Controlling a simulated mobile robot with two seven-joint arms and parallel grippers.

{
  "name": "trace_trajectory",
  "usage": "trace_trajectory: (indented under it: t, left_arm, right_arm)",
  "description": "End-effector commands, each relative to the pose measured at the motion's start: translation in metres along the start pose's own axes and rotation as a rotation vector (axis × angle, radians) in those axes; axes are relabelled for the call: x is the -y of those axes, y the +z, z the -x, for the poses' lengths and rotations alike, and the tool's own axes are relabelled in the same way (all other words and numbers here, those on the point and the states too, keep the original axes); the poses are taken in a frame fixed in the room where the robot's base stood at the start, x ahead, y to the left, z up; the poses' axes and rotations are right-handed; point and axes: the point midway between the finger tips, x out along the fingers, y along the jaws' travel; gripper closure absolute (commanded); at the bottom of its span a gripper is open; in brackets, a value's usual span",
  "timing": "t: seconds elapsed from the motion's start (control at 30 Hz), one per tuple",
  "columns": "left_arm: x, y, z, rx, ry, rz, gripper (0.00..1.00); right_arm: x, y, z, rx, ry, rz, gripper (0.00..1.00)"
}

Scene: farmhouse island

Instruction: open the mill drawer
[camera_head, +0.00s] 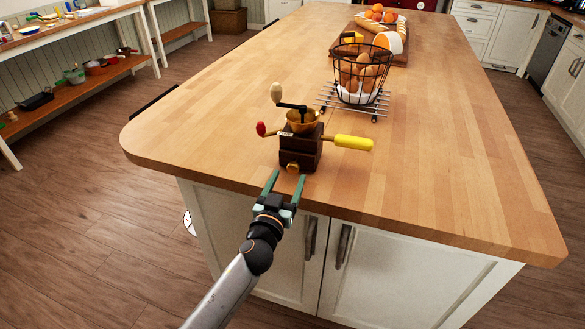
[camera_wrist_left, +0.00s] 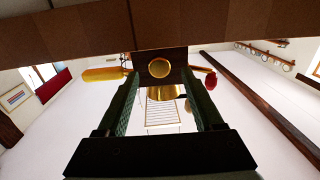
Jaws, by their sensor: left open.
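The mill (camera_head: 300,148) is a dark wooden box with a brass bowl on top, standing upright near the island's front edge. It has a crank with a cream knob, a red knob on the left and a yellow handle (camera_head: 353,143) on the right. Its round brass drawer knob (camera_head: 292,167) faces me, and the knob also shows in the left wrist view (camera_wrist_left: 159,68). The drawer looks closed. My left gripper (camera_head: 285,177) is open in front of the mill. Its green fingertips (camera_wrist_left: 160,80) lie either side of the knob; I cannot tell whether they touch it. My right gripper is out of view.
A wire basket of eggs (camera_head: 361,72) stands on a metal rack (camera_head: 326,98) behind the mill. A board (camera_head: 399,57) with food lies farther back. The wooden island top (camera_head: 430,165) is clear to the right. White cabinet doors with dark handles (camera_head: 343,247) are below.

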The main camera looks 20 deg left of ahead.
Motion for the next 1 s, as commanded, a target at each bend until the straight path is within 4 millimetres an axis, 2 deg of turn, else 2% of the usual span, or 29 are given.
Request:
trace_trajectory:
  t: [0.1,0.3,0.73,1.0]
  left_arm:
    - [0.0,-0.001,-0.019,-0.001,0.001,-0.001,0.31]
    - [-0.001,0.0,-0.039,-0.001,0.002,-0.001,0.31]
    - [-0.001,0.0,-0.046,0.0,0.001,0.0,0.31]
    - [0.0,0.0,-0.045,0.0,0.001,0.0,0.62]
  right_arm:
    - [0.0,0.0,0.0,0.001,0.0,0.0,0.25]
    - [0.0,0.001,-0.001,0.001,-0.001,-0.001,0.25]
    - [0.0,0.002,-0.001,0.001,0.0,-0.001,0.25]
    - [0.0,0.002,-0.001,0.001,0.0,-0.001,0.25]
